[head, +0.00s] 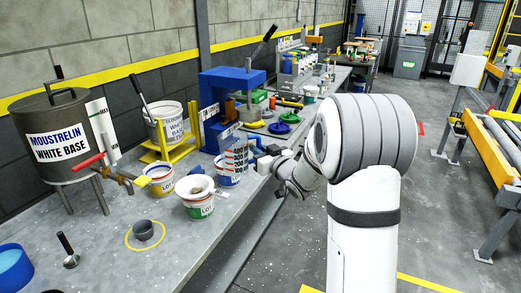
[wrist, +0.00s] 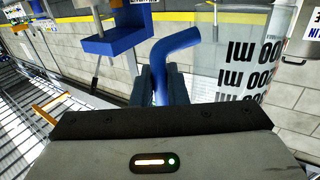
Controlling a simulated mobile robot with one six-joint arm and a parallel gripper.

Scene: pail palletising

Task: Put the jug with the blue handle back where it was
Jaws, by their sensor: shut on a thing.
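The clear jug with dark measuring marks (head: 236,158) is over the bench side, in front of the blue press in the head view. It fills the right of the wrist view (wrist: 240,75). Its blue handle (wrist: 178,42) passes between the two fingers of my gripper (wrist: 162,88), which is shut on it. In the head view my gripper (head: 262,163) is at the jug's right side. A white pail shows low behind the jug, so I cannot tell whether the jug touches anything beneath.
Open lettered pails (head: 200,207) stand left of the jug. The MOUSTRELIN drum (head: 62,145) and blue press (head: 222,85) stand at the back. The bench front is mostly clear.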

